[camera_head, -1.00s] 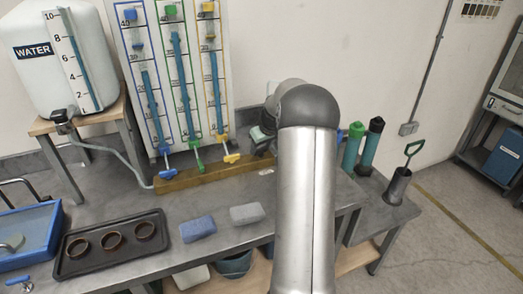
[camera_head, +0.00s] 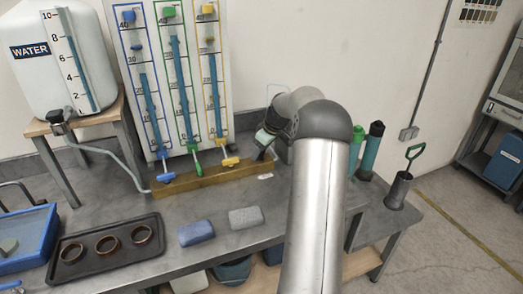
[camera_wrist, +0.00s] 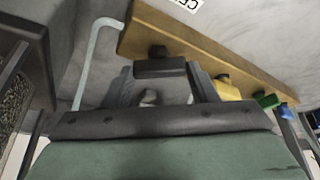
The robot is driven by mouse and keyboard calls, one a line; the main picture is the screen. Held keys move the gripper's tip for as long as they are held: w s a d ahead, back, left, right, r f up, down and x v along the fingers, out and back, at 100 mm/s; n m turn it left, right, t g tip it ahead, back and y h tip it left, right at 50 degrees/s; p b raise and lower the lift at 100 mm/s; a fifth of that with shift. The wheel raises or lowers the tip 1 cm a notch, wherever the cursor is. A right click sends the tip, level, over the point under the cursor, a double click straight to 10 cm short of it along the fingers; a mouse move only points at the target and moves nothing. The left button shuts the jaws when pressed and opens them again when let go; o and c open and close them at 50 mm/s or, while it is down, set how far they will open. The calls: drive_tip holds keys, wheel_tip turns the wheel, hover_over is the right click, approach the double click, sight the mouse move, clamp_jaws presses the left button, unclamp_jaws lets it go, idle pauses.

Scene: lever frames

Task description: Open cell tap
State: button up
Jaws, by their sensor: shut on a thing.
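The cell tap shows as a dark handle (camera_wrist: 160,68) on the wooden rail in the wrist view, beside a partly visible label reading "CE" (camera_wrist: 187,4). My gripper (camera_wrist: 163,88) is at this handle, with a finger on each side, and is shut on it. The handle's lower part and the exact contact are partly hidden by the fingers. In the head view my gripper (camera_head: 262,142) is at the right end of the wooden rail (camera_head: 205,178), and the cell tap cannot be made out there.
The yellow tap (camera_head: 229,162), green tap (camera_head: 197,170) and blue tap (camera_head: 165,177) stand left of my gripper along the rail. A pale pipe (camera_wrist: 97,55) runs close by. Two sponges (camera_head: 196,233) (camera_head: 246,217) and a black tray (camera_head: 75,272) lie in front.

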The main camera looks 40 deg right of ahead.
drive_tip(key=o, duration=1)
drive_tip(key=shift+r, duration=0.1)
drive_tip(key=b+v, duration=0.1)
drive_tip(key=v, duration=1.6)
drive_tip(key=shift+s+r, duration=0.15)
